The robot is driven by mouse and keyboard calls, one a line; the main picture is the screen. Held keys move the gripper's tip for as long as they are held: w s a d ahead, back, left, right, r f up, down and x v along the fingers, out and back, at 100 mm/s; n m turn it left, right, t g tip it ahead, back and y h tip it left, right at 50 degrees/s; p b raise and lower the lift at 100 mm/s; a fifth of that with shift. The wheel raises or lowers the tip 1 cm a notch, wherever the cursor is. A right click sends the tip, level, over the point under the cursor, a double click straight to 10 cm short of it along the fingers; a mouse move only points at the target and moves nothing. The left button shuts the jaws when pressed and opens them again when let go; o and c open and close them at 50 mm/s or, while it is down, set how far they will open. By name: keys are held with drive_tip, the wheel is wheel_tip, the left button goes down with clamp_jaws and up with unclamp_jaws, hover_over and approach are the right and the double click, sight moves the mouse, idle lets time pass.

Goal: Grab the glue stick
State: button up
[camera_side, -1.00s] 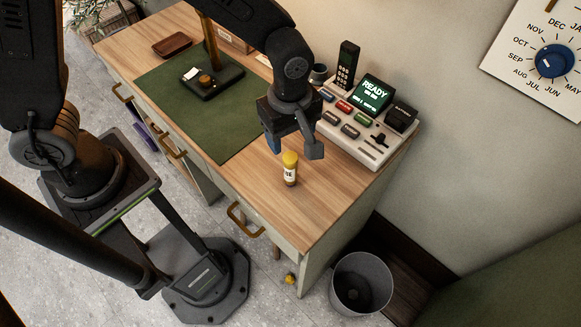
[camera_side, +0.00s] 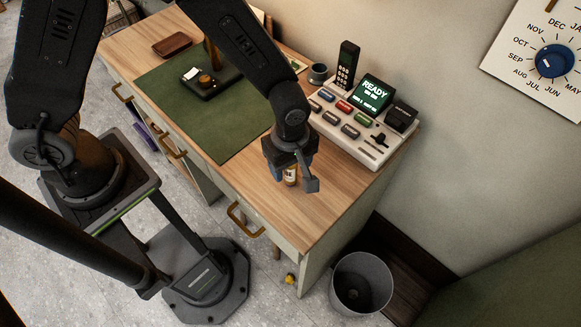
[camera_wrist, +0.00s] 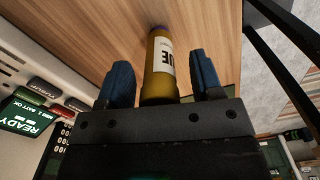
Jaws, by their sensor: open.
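The glue stick (camera_side: 290,177) stands upright on the wooden desk top near its front right end. It is yellow with a white label, and my gripper hides its upper part in the side view. In the wrist view the glue stick (camera_wrist: 159,65) lies between the two blue fingers, with a gap on each side. My gripper (camera_side: 296,179) is open and lowered around it, pointing down. The fingers also show in the wrist view (camera_wrist: 161,82).
A console (camera_side: 355,128) with coloured buttons and a READY screen stands behind my gripper. A green mat (camera_side: 205,125) with a lamp base (camera_side: 212,82) lies to the left. A bin (camera_side: 361,283) stands on the floor. The desk's right end is clear.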

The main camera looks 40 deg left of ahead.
drive_tip(key=c, duration=1)
drive_tip(key=shift+r, duration=0.1)
